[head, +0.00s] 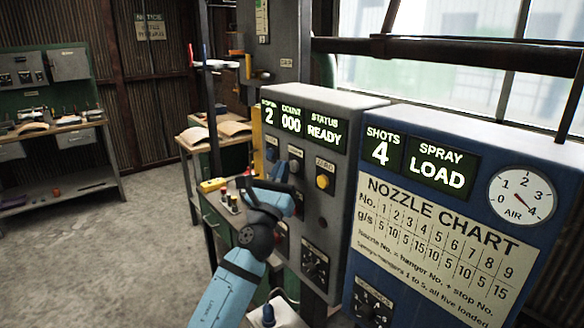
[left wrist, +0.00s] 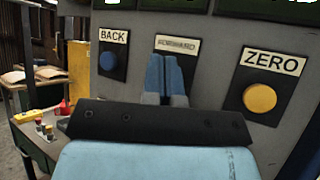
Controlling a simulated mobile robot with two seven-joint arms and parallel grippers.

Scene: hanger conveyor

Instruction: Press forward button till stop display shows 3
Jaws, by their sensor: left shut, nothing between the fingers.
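The grey control box carries a small display (head: 269,113) that reads 2; its label is too small to read surely. Beside it, a count display reads 000 and a status display reads READY. In the left wrist view, the forward button's label (left wrist: 178,45) shows above my left gripper (left wrist: 166,75). The gripper is shut and empty, its fingertips in front of that button and hiding it. I cannot tell whether they touch it. In the head view my left gripper (head: 284,172) is at the box's button row. My right gripper is not in view.
The blue back button (left wrist: 108,59) is left of the fingers and the yellow zero button (left wrist: 259,98) is right. A blue box (head: 462,135) with shots 4, spray LOAD and a nozzle chart stands at right. A workbench (head: 70,135) is at far left, with open floor before it.

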